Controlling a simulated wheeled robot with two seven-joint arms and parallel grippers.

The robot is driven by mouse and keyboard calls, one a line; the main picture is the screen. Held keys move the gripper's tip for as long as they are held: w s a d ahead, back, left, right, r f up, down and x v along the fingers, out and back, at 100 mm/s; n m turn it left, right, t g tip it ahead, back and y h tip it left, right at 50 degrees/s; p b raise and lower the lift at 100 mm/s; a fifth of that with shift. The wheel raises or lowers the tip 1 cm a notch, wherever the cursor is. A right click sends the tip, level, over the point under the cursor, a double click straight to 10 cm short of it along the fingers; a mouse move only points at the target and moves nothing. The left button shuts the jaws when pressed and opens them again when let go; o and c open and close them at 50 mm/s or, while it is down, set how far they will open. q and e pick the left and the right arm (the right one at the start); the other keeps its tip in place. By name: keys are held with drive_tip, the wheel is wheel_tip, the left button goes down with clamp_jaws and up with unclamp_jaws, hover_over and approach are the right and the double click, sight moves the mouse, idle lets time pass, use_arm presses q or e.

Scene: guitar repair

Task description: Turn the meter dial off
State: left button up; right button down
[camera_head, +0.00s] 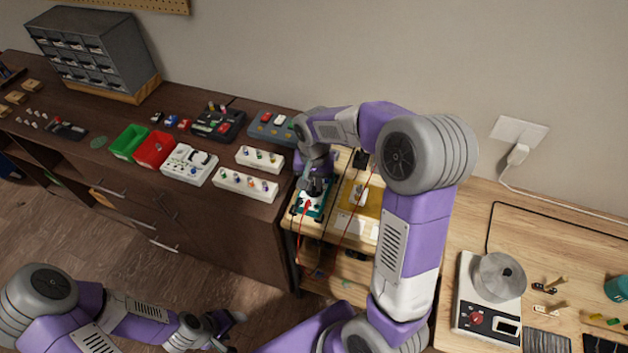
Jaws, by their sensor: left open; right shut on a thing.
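The meter (313,208) is a small teal box with red leads, lying near the left end of the small light-wood stand. My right gripper (316,186) reaches down over it from above and is shut at its face. The dial is hidden under the fingers, so its setting cannot be seen. My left gripper (229,330) is low at the bottom of the view, open and empty, far from the meter.
A yellow board (366,196) lies right of the meter. The dark cabinet at left carries white pedal boxes (246,186), a red bin (154,150) and a green bin (128,142). A soldering station (487,300) stands on the right bench.

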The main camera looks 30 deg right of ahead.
sight(314, 187)
drive_tip(key=shift+m, duration=1.2)
drive_tip(key=c, duration=1.1)
unclamp_jaws()
drive_tip(key=shift+c, duration=0.2)
wheel_tip(314, 187, up, 8)
drive_tip(key=shift+f+p, duration=0.2)
drive_tip(key=shift+p, duration=0.9)
